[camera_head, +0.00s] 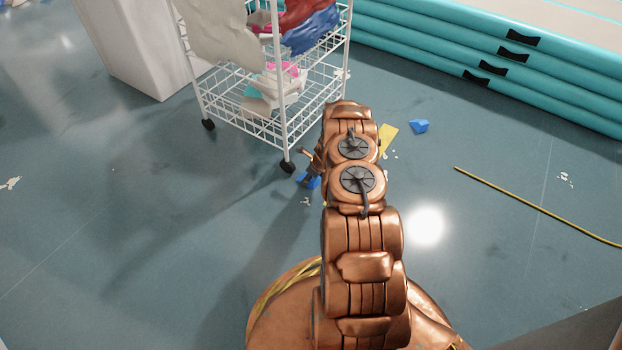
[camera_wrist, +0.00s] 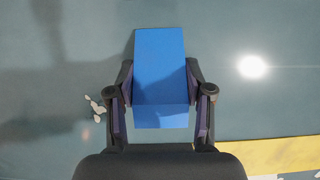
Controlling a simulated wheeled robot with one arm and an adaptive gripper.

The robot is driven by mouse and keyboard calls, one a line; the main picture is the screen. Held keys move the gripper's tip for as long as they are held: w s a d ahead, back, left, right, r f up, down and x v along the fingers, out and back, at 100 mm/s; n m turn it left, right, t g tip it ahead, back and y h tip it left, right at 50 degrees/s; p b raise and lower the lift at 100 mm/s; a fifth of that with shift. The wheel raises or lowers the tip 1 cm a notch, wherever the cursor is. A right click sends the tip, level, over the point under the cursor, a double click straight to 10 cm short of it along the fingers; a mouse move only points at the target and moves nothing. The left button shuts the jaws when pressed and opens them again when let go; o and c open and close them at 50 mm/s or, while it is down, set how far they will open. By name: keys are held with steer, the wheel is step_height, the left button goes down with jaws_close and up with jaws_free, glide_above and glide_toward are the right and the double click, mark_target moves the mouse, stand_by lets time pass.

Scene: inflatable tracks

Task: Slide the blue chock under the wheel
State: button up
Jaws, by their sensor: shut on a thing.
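A blue chock (camera_wrist: 160,75) is between the two fingers of my gripper (camera_wrist: 161,92) in the wrist view, with a finger against each side. Its far end points up in that picture. In the head view the chock (camera_head: 309,181) shows as a small blue patch low by the floor, partly hidden by my gripper (camera_head: 312,172). The nearest caster wheel (camera_head: 287,167) of the white wire cart (camera_head: 262,122) is just left of the chock, with a small gap. The wheel does not show in the wrist view.
A second blue block (camera_head: 419,126) and a yellow flat piece (camera_head: 388,138) lie on the floor to the right. A yellow strip (camera_head: 540,208) lies further right. Teal inflatable tracks (camera_head: 480,55) stand behind. A white box (camera_head: 135,50) stands left of the cart. The left floor is open.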

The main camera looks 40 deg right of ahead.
mark_target(299, 177)
steer(key=shift+w+a, duration=0.3)
steer(key=shift+w, duration=0.55)
steer(key=shift+w+a, duration=0.25)
steer(key=shift+w, duration=0.6)
steer(key=o, duration=1.3)
steer(key=shift+r, duration=0.1)
steer(key=shift+v, duration=5.95)
steer(key=shift+r, duration=0.1)
